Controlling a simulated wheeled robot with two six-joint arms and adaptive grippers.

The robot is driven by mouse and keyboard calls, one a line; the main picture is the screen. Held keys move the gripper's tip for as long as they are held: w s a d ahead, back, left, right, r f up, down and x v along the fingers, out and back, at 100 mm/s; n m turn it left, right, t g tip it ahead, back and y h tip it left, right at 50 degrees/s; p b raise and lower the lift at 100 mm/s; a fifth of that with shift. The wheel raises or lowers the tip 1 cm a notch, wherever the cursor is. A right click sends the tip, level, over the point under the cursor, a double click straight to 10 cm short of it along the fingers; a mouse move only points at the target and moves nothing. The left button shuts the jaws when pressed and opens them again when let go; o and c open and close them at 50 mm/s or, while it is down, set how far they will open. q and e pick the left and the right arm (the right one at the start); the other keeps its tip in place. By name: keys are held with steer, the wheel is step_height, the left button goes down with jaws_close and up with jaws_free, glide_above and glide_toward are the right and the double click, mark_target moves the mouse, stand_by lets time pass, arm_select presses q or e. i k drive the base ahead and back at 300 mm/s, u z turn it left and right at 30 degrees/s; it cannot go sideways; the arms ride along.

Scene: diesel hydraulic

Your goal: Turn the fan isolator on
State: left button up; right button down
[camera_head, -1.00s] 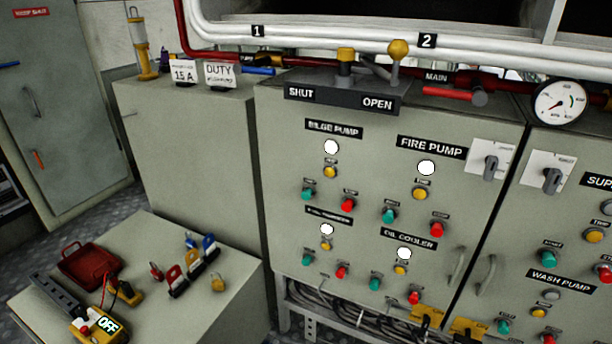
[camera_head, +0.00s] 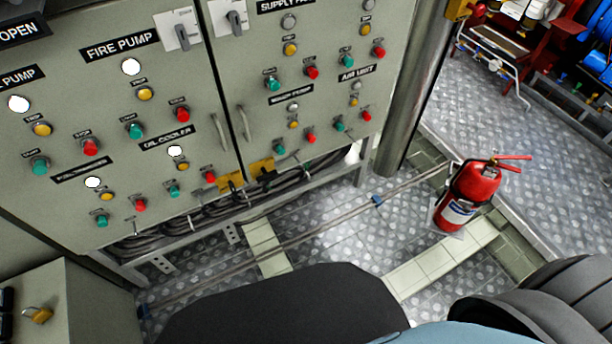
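Two grey rotary isolator handles on white plates sit at the top of the panels. One isolator (camera_head: 181,32) is at the upper right of the left panel, beside the FIRE PUMP label. The other isolator (camera_head: 235,20) is at the upper left of the right panel, near a label (camera_head: 286,4) that reads SUPPLY and is cut off by the top edge. Both handles look near upright in the tilted view. The print on their plates is too small to read, so I cannot tell which is named for the fan. Neither gripper is in view.
Green, red and yellow buttons (camera_head: 290,49) and white lamps cover both panels. Two panel door handles (camera_head: 243,122) stick out near the seam. A grey post (camera_head: 408,85) and a red fire extinguisher (camera_head: 468,197) stand at right. A bench corner with a padlock (camera_head: 37,315) is at lower left.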

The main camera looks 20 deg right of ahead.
mark_target(266, 176)
steer(key=z, duration=0.5)
steer(key=k, duration=0.45)
steer(key=z, duration=0.95)
steer(key=i, duration=1.05)
steer(key=u, duration=0.55)
